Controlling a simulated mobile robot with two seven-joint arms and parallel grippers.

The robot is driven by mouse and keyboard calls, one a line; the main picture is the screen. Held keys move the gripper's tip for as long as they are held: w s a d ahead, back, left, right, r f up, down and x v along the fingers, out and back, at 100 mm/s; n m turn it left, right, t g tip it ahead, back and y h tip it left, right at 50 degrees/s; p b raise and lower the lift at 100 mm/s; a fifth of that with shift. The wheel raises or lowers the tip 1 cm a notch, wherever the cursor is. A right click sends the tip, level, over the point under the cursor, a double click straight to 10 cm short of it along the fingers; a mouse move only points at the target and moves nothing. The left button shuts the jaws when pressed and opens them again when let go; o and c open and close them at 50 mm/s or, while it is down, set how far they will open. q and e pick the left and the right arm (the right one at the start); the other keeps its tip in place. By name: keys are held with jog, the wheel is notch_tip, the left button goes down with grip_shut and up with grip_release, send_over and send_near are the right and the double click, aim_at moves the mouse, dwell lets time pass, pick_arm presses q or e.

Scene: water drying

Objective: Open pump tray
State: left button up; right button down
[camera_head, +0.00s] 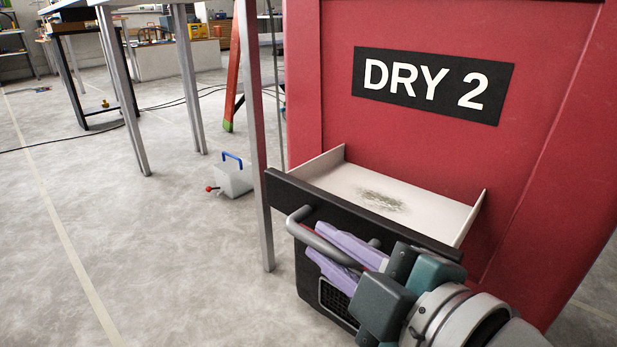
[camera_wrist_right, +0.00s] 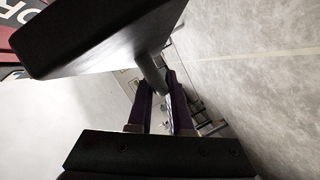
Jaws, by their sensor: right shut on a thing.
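The pump tray (camera_head: 345,186) is a shallow white drawer with a black front. It sticks out of the red machine labelled DRY 2, and its inside shows a greyish speckled patch. A grey bar handle (camera_head: 325,243) runs along the front. My right gripper (camera_head: 318,240), with purple fingers, is shut on the handle. In the right wrist view the handle (camera_wrist_right: 152,75) passes between the two fingers (camera_wrist_right: 162,92), below the black front (camera_wrist_right: 105,38). My left gripper is not in view.
The red machine (camera_head: 420,130) stands behind the tray. A black grilled unit (camera_head: 338,300) sits below it. A metal post (camera_head: 254,130) rises close to the tray's left. A small grey box with a blue handle (camera_head: 233,178) lies on the floor. The floor at left is open.

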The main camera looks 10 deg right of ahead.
jog(key=shift+s+a+p, duration=0.4)
jog(key=shift+s+a, duration=0.35)
jog(key=shift+a, duration=0.25)
jog(key=c, duration=0.8)
grip_release()
jog(key=shift+c, duration=0.2)
jog(key=p+v, duration=0.5)
jog(key=v, duration=0.5)
